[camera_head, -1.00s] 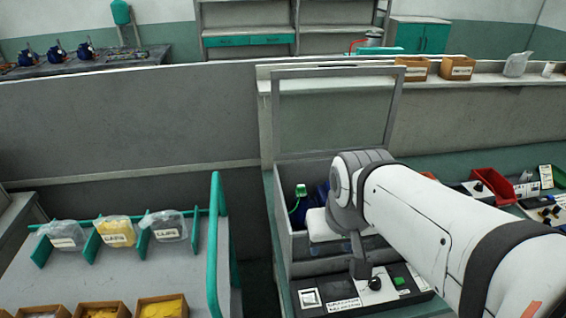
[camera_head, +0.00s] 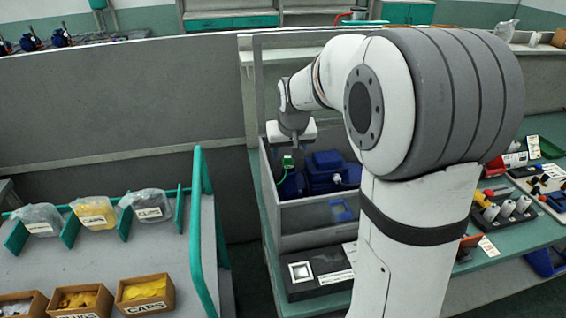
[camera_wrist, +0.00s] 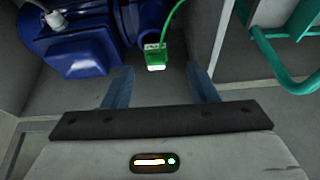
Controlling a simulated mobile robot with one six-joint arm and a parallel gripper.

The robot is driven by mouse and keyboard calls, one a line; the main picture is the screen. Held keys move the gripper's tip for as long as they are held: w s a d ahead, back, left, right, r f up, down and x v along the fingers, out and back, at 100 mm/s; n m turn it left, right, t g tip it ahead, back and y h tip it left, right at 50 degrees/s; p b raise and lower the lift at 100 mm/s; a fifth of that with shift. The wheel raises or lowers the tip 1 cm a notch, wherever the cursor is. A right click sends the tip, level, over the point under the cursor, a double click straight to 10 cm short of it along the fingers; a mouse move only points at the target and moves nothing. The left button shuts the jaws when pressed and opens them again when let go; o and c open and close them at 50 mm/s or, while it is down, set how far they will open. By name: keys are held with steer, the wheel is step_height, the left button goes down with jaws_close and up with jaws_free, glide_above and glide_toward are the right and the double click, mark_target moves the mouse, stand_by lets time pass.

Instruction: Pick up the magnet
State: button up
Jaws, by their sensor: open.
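I cannot make out for sure which thing is the magnet. My gripper (camera_wrist: 161,82) is open in the wrist view, with its two blue-grey fingers wide apart and nothing between them touching. A small green block (camera_wrist: 155,56) with a pale lower face and a green cord shows just beyond the fingertips, roughly centred between them. In the head view this green block (camera_head: 288,161) is just below my gripper's white body, inside a grey-walled bay. The gripper's fingers are hard to see there.
Blue pumps (camera_head: 329,170) stand in the grey bay (camera_head: 312,220), close to the green block; one also shows in the wrist view (camera_wrist: 80,45). A dark control panel (camera_head: 300,273) lies in front. A teal-railed rack (camera_head: 203,225) is at left. Loose parts crowd the right bench.

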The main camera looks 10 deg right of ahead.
mark_target(288, 157)
steer(key=x, duration=0.5)
steer(key=shift+w+d+r+p, duration=0.1)
steer(key=shift+w+d+p, duration=0.2)
steer(key=shift+p, duration=0.05)
steer(key=shift+c, duration=0.2)
steer(key=c, duration=1)
